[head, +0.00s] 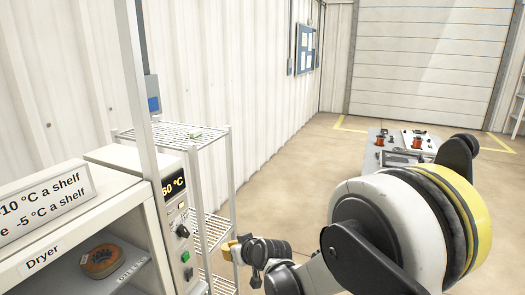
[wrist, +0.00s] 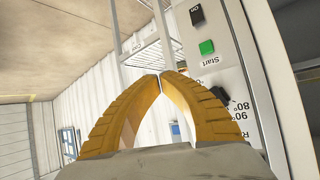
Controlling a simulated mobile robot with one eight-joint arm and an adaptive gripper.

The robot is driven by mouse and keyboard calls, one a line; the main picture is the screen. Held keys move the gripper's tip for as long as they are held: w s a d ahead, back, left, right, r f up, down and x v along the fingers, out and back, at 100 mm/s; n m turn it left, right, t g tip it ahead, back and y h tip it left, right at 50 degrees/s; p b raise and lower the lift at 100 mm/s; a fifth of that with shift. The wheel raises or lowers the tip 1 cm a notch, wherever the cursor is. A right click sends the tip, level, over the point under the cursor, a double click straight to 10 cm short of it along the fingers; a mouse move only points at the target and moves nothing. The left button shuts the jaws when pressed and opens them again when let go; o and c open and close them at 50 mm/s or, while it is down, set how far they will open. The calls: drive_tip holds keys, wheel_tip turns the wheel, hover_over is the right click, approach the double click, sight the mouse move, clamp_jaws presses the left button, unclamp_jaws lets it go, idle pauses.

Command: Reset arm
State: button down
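My gripper (head: 231,247) is low in the head view, just right of the dryer's control panel and in front of the wire rack. In the wrist view its two yellow fingers (wrist: 161,76) curve together and meet at the tips. Nothing shows between them, only wall through the gap behind the tips. The white dryer (head: 120,215) is at the left with its front open. Its panel has a display reading 60 °C, a dial (wrist: 221,96) and a green start button (wrist: 206,47). The panel is close beside the fingers, with no contact visible.
A coil-like brown item (head: 100,261) lies on the dryer shelf (head: 133,280). A wire rack (head: 230,165) stands beyond the dryer. Open floor (head: 285,180) lies between rack and table.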

drive_tip(key=s+d+r+m+h, duration=0.2)
drive_tip(key=s+d+r, duration=0.4)
drive_tip(key=d, duration=0.3)
drive_tip(key=s+d+r+m+h, duration=0.1)
drive_tip(key=s+d+r, duration=0.45)
drive_tip(key=d, duration=0.35)
drive_tip(key=s+d+m+g+h, duration=0.1)
drive_tip(key=s+d+m+h, duration=0.1)
drive_tip(key=s+d, duration=0.4)
drive_tip(key=s+d+m+h, duration=0.1)
drive_tip(key=s+d+m, duration=0.1)
drive_tip(key=s+d, duration=0.5)
drive_tip(key=s, duration=0.5)
drive_tip(key=shift+s+g+h, duration=0.35)
drive_tip(key=shift+g+h, duration=0.05)
idle(4.0)
